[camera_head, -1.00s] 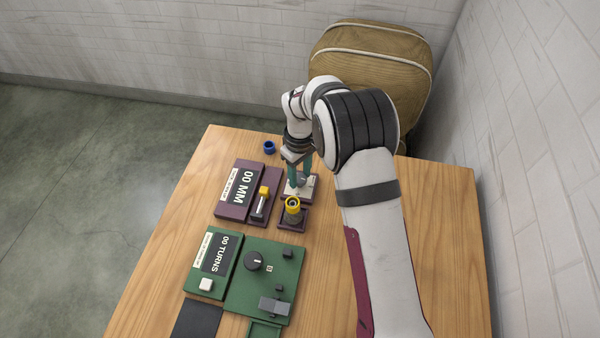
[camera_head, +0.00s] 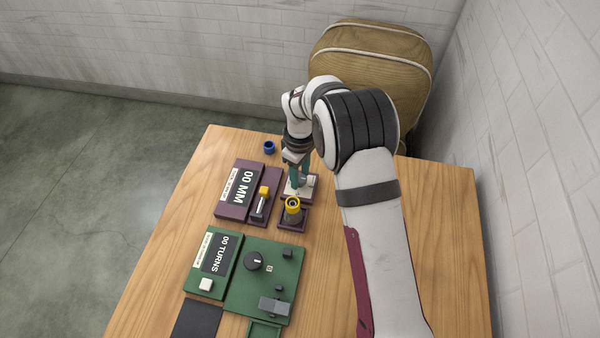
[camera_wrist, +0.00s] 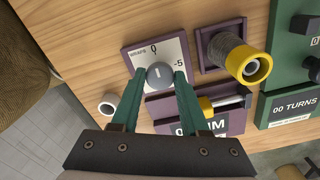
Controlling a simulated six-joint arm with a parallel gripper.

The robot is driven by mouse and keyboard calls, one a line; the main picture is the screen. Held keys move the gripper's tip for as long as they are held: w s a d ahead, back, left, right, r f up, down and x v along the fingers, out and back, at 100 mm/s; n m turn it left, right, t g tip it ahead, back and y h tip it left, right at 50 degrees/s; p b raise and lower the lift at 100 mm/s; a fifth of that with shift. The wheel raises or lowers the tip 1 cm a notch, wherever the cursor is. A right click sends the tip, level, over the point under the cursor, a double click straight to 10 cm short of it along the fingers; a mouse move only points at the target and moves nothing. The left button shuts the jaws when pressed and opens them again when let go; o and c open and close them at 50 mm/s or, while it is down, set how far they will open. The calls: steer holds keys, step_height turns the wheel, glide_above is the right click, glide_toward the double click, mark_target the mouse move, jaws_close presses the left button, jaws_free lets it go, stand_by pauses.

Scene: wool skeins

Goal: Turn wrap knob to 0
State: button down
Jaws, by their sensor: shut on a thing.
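The wrap knob (camera_wrist: 159,75) is a small grey round knob on a white dial plate (camera_wrist: 139,57) with a purple border. The plate carries a printed 0 and a -5. The light line on the knob points roughly toward the 0. My gripper (camera_wrist: 160,79) is shut on the knob, with one green finger on each side. In the head view my gripper (camera_head: 299,184) reaches down to the dial plate (camera_head: 309,181), and its fingers mostly hide the knob.
A yellow-rimmed spool (camera_head: 292,205) stands close to the dial. A purple "00 MM" panel (camera_head: 233,206) with a yellow-handled slider (camera_head: 263,192) lies beside it. A green "00 TURNS" panel (camera_head: 192,282) and a black knob (camera_head: 253,260) are nearer. A blue ring (camera_head: 269,147) lies behind.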

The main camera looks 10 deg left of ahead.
mark_target(300, 178)
steer(key=shift+c, duration=2.1)
jaws_free()
step_height(300, 178, up, 16)
